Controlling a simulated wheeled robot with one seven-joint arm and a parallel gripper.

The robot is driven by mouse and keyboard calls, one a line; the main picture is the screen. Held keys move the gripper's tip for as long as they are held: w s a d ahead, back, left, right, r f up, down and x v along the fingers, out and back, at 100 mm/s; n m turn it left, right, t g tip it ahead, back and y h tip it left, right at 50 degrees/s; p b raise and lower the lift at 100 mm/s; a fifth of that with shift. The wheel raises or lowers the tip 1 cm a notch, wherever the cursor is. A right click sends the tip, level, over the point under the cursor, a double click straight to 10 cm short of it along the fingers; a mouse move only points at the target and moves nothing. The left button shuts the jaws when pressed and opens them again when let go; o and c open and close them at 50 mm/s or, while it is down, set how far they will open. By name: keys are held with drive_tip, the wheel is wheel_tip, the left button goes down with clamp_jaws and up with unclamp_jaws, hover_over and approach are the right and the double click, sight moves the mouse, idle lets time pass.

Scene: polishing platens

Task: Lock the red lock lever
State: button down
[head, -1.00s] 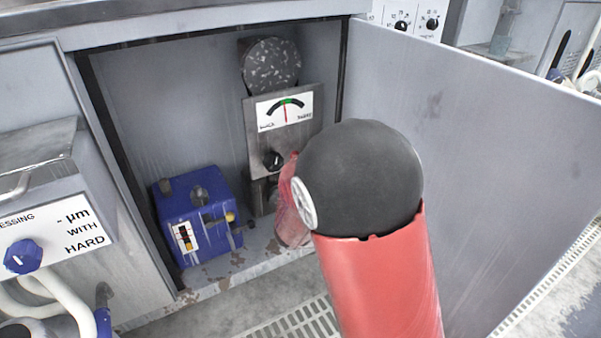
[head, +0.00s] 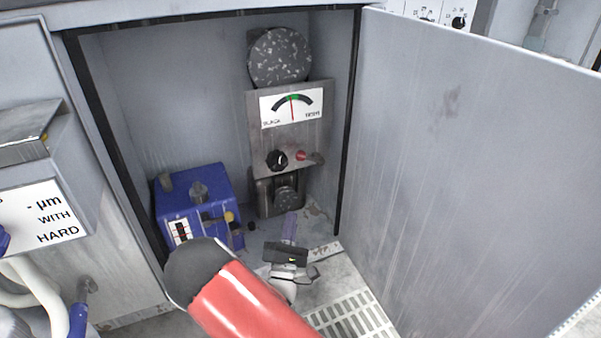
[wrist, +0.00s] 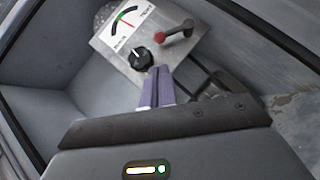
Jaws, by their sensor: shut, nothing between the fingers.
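The lock lever has a red end and a grey arm. In the head view the red end (head: 300,155) shows on the grey metal panel, right of a black knob (head: 277,160). In the wrist view the red end (wrist: 159,38) points left and the grey arm runs up to the right. My gripper (head: 291,217) is below the panel in the head view, its purple fingers together and empty. In the wrist view the fingertips (wrist: 160,70) lie below the black knob (wrist: 138,59) and the lever, apparently apart from the lever.
The panel (head: 250,140) with its dial (head: 291,107) stands inside an open cabinet. A blue box (head: 195,205) sits on the cabinet floor at left. The open door (head: 460,170) bounds the right side. A floor grate (head: 350,315) lies in front.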

drive_tip(key=shift+r, duration=0.1)
drive_tip(key=b, duration=0.1)
approach(310, 158)
drive_tip(key=w+r, duration=0.1)
drive_tip(key=w+a+r, duration=0.1)
drive_tip(key=w+r, duration=0.2)
drive_tip(key=shift+a, duration=0.4)
